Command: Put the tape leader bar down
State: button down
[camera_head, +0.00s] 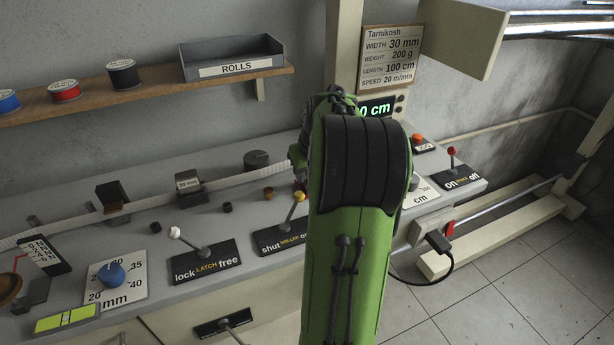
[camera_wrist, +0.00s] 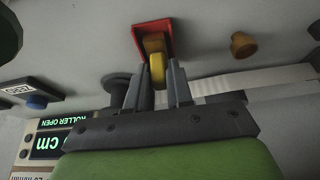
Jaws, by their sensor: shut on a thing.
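My gripper (camera_wrist: 153,88) is shut on the tape leader bar at the end of the white tape. The white tape (camera_wrist: 255,82) runs away to the right from the fingers in the wrist view. In the head view the tape (camera_head: 155,199) stretches along the bench from the left to behind my green arm, which hides my gripper there.
The grey bench (camera_head: 150,262) carries a latch lever (camera_head: 190,246), a roller lever (camera_head: 294,214) and a blue dial (camera_head: 111,274). The display reads "ROLLER OPEN" (camera_wrist: 78,122). A shelf (camera_head: 150,93) with spools and a ROLLS tray (camera_head: 233,66) is above.

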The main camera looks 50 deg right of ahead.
jog(key=shift+f, duration=0.1)
jog(key=c, duration=1)
grip_release()
